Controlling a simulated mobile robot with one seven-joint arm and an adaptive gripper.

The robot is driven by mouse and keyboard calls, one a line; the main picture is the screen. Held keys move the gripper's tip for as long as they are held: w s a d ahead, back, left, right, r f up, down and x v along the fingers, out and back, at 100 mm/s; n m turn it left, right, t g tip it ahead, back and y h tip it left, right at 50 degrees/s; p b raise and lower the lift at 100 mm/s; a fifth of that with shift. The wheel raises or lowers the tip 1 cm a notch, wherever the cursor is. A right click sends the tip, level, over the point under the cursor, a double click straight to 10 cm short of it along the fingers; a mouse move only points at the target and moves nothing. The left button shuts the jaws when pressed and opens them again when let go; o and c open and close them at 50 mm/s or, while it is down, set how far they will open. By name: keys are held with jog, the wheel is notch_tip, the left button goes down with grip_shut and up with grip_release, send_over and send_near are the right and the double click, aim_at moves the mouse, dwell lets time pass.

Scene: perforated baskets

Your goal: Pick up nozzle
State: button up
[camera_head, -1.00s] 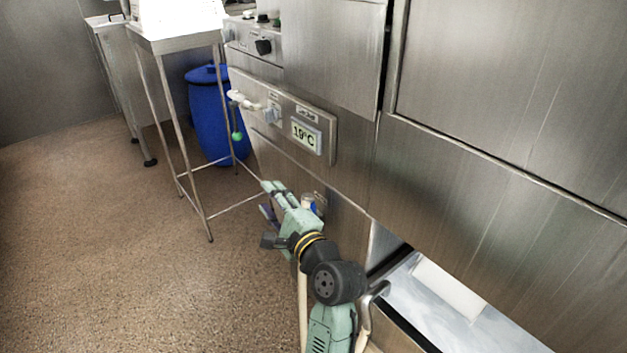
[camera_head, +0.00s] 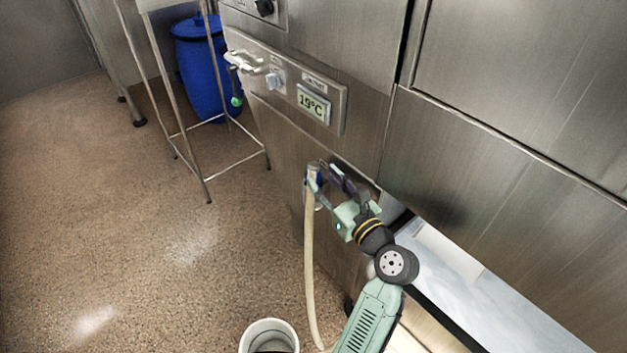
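The nozzle (camera_head: 313,177), blue and white, is at the front of the steel machine below the temperature display. A cream hose (camera_head: 309,255) hangs from it towards the floor. My gripper (camera_head: 321,177) is at the nozzle, with its fingers spread and pointing up and left. One pale green finger is close to the nozzle's lower right side, and a dark finger is to its upper right. The fingers partly cover the nozzle's right side. I cannot tell whether they touch it.
The steel machine (camera_head: 350,60) fills the right, with a 19°C display (camera_head: 313,103) and a tap (camera_head: 243,62) with a green tip. A white bucket (camera_head: 268,327) stands at the bottom. A blue barrel (camera_head: 203,75) and a steel stand (camera_head: 177,100) are behind. The floor at left is clear.

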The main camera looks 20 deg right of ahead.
aim_at(317, 171)
jog(key=w, duration=0.4)
jog(key=shift+w+a+f+p, duration=0.15)
jog(key=shift+w+a+p, duration=0.1)
jog(key=shift+a+p, duration=0.1)
jog(key=shift+c, duration=0.2)
grip_shut()
